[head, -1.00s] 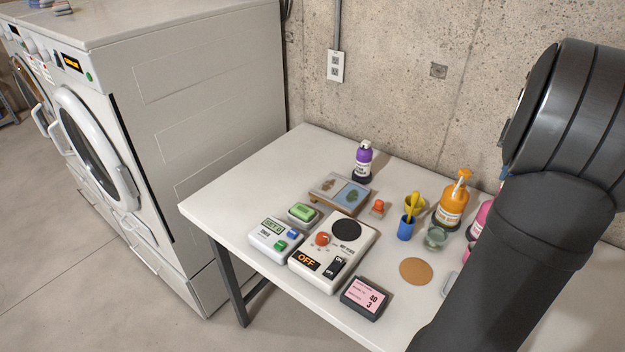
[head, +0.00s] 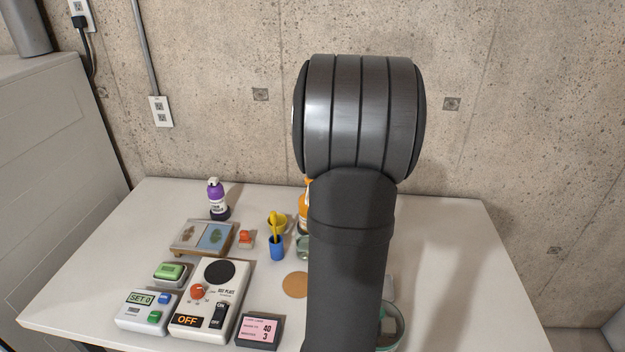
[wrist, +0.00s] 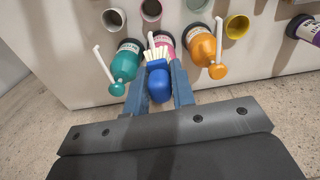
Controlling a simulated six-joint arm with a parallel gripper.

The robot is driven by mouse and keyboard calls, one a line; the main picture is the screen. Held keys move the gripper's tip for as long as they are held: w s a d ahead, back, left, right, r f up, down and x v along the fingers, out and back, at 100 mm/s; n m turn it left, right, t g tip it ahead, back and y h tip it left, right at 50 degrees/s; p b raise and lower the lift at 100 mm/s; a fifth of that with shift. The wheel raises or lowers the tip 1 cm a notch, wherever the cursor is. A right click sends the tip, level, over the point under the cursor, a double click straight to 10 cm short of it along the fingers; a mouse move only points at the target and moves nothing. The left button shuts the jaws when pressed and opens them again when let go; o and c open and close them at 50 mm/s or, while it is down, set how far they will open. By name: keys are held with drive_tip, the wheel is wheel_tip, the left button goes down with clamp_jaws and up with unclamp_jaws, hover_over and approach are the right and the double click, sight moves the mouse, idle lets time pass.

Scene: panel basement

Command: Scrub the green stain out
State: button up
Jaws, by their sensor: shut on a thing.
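My gripper (wrist: 155,88) shows in the wrist view, its blue fingers shut on a blue brush (wrist: 159,84) with pale bristles. The brush is above the table, near the bottles. In the head view my arm hides the gripper and brush. A wooden-edged board (head: 181,251) at the table's left back carries two cloth swatches. The tan swatch (head: 189,235) and the blue swatch (head: 215,237) each bear a dark, greenish-brown spot; I cannot tell which is the green stain. The brush is apart from both.
A purple bottle (head: 218,200) stands behind the board. Teal (wrist: 124,62) and orange (wrist: 202,48) bottles flank the brush in the wrist view.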

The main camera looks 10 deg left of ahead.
sight(205, 239)
drive_tip(key=s+a+f+n, duration=0.1)
drive_tip(key=a+f+n, duration=0.4)
drive_tip(key=a, duration=0.6)
drive_tip(key=s+a+f+n, duration=0.1)
drive_tip(key=a+f+n, duration=0.2)
drive_tip(key=a+n, duration=0.6)
drive_tip(key=s+a+f+n, duration=0.1)
drive_tip(key=a+f+n, duration=0.3)
drive_tip(key=a, duration=0.8)
drive_tip(key=shift+s+a+f, duration=0.1)
drive_tip(key=shift+f, duration=3.55)
drive_tip(key=shift+a+f, duration=0.15)
drive_tip(key=shift+f, duration=0.15)
drive_tip(key=shift+a, duration=0.45)
drive_tip(key=shift+c, duration=0.4)
drive_tip(key=shift+a+f, duration=0.15)
drive_tip(key=shift+a, duration=2.15)
drive_tip(key=shift+s+a, duration=0.15)
drive_tip(key=shift+s, duration=0.45)
drive_tip(key=shift+d, duration=3)
drive_tip(key=shift+s+d, duration=0.1)
drive_tip(key=shift+s, duration=0.65)
drive_tip(key=shift+a, duration=3.05)
wheel_tip(205, 239, up, 8)
